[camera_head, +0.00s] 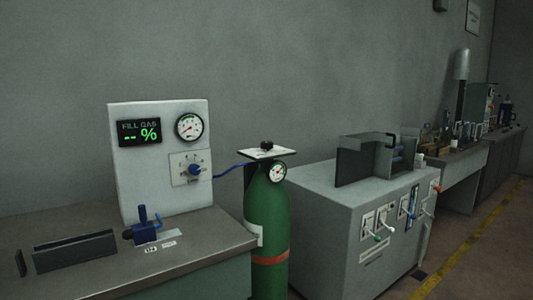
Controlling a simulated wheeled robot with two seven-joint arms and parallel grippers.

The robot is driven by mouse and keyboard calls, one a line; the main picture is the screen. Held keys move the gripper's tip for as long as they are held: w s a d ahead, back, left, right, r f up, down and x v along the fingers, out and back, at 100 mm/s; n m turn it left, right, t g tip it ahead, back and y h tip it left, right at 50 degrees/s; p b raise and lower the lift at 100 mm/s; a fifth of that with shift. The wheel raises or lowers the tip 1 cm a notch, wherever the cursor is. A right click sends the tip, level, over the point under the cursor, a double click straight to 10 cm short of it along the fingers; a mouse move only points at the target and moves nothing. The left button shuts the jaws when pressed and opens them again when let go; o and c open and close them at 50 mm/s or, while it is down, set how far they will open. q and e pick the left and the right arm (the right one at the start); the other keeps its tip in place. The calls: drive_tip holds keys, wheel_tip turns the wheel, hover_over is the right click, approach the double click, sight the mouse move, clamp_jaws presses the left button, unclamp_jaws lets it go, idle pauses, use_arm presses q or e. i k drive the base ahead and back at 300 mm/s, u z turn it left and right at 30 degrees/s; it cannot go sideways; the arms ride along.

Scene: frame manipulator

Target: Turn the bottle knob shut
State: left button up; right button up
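A green gas bottle (267,218) with an orange band stands upright on the floor between a bench and a grey cabinet. A small black knob (267,146) sits on top of the bottle, above a flat white plate (266,154). I cannot tell from here how far the knob is turned. A round gauge (278,172) is at the bottle's neck. A blue hose (231,170) runs from the bottle to the white panel on the left. Neither of my grippers is in view.
A white panel (160,194) with a "FILL GAS" display (139,132), gauge and blue dial (194,170) stands on the left bench (205,248). A grey cabinet (325,215) stands close on the bottle's right. Open floor with a yellow line (457,246) lies at right.

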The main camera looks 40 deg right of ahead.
sight(266, 145)
drive_tip(key=z, duration=0.5)
drive_tip(key=k, duration=1.2)
drive_tip(key=z, duration=1.2)
drive_tip(key=i, duration=2.65)
drive_tip(key=u, duration=1.05)
